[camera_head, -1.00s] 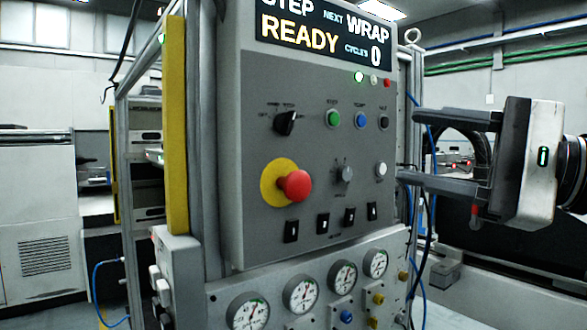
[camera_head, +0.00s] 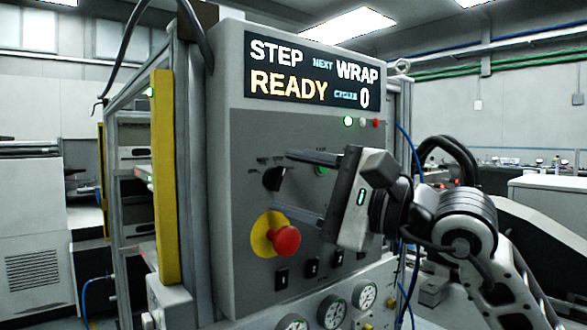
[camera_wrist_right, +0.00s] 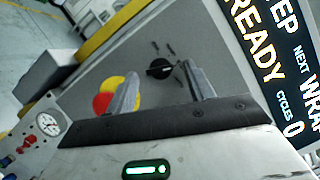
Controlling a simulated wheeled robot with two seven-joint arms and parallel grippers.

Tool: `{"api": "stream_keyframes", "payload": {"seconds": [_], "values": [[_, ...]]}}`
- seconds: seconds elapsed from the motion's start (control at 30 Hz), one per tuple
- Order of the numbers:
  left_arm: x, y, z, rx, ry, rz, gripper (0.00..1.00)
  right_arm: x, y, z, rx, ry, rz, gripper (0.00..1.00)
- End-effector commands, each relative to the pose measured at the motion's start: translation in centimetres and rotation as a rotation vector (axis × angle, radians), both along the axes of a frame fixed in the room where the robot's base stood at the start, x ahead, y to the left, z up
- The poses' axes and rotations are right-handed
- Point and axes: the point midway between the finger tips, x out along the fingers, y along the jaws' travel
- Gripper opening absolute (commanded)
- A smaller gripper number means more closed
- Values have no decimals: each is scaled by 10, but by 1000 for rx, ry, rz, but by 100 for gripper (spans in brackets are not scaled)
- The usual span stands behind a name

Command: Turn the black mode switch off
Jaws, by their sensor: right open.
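The black mode switch (camera_head: 272,179) is a rotary knob on the upper left of the grey control panel (camera_head: 235,140). In the wrist view the black mode switch (camera_wrist_right: 159,69) shows between the two fingertips, with a thin pale mark on it. My right gripper (camera_head: 284,185) is open and empty, pointing at the panel from the right. One finger is above the knob and one below in the head view. Whether the fingers touch the knob I cannot tell. The right gripper (camera_wrist_right: 160,73) also shows in the wrist view. My left gripper is not in view.
A red emergency button (camera_head: 286,240) on a yellow disc sits just below the lower finger. Small black rocker switches (camera_head: 312,268) line the panel's bottom, above gauges (camera_head: 332,312). The display (camera_head: 312,72) reads READY. My right gripper hides the panel's middle right.

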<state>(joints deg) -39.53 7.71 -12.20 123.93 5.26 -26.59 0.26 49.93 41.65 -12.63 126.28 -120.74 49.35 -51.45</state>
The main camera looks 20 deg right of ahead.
Motion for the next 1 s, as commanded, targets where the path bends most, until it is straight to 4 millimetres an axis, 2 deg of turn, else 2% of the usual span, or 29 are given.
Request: {"api": "stream_keyframes", "payload": {"seconds": [0.37, 0.43, 0.53, 0.57, 1.0], "values": [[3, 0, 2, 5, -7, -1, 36, 5, 5, 1, -1, -1, 1, 53], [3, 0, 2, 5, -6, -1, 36, 5, 5, 1, -1, -1, 1, 39], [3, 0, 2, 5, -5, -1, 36, 5, 5, 1, -1, -1, 1, 11], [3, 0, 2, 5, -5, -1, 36, 5, 5, 1, -1, -1, 1, 8], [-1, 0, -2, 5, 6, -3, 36, 6, 4, 2, -76, -28, -1, 9]]}}
